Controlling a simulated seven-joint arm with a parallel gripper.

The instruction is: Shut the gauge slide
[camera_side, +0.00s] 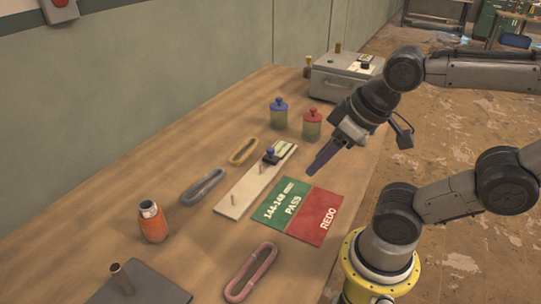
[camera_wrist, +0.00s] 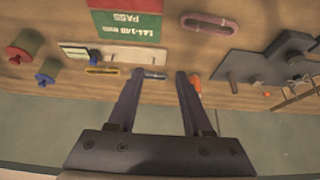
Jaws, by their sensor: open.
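A green PASS and red REDO mat (camera_side: 318,217) lies right of the gauge. Blue (camera_side: 279,114) and red-lidded (camera_side: 312,125) jars stand behind. Grey (camera_side: 204,187), yellow (camera_side: 243,152) and pink (camera_side: 251,272) rings lie around. An orange bottle (camera_side: 152,224) stands left; a grey case (camera_side: 341,80) is at back.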

